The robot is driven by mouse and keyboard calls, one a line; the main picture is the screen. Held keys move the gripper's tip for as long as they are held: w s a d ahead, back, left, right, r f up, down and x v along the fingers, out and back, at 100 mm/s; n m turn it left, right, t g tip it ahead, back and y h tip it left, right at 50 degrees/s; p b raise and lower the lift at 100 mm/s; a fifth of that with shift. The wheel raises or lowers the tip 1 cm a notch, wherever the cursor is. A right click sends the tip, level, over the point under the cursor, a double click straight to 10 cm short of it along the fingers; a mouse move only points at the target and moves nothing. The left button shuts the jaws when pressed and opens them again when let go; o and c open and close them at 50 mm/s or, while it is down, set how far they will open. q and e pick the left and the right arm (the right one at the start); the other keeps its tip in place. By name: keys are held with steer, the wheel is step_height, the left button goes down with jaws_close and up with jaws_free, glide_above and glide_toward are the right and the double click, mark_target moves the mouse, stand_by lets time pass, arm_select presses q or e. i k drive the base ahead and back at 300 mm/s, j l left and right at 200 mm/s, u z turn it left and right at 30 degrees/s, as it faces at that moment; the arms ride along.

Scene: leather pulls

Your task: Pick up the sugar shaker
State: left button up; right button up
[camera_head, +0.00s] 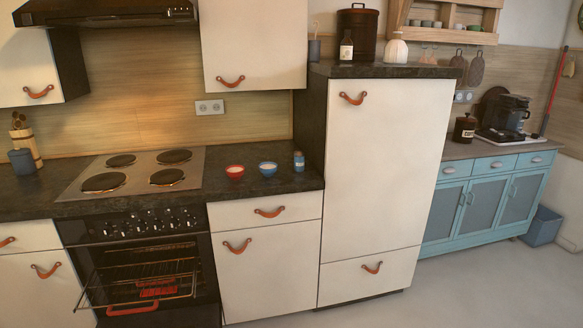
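A small blue shaker-shaped jar (299,162) with a lighter top stands upright on the dark counter (285,182), close to the side of the tall cabinet. It looks most like the sugar shaker, but its label is too small to read. A blue bowl (268,169) stands just left of it, apart from it. A red bowl (235,172) stands further left. Neither of my grippers is in view.
A stove (75,190) with several hotplates lies left of the bowls. The oven below is open, with a rack (140,283) sticking out. The tall white cabinet (385,160) bounds the counter on the right. The floor (480,285) at the right is clear.

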mark_target(299, 157)
steer(key=i, duration=0.2)
steer(key=i+l+u, duration=0.1)
steer(key=u, duration=0.3)
steer(key=i+l+u, duration=0.2)
steer(key=i+l, duration=0.2)
steer(key=l, duration=0.2)
steer(key=i+l+u, duration=0.1)
steer(key=l, duration=0.2)
steer(key=i+l+u, duration=0.1)
steer(key=l, duration=0.25)
steer(key=i+l+u, duration=0.1)
steer(key=i+l, duration=0.15)
steer(key=i+l+u, duration=0.1)
steer(key=l, duration=0.35)
steer(key=i+l+u, duration=0.1)
steer(key=l, duration=0.3)
steer(key=i, duration=0.1)
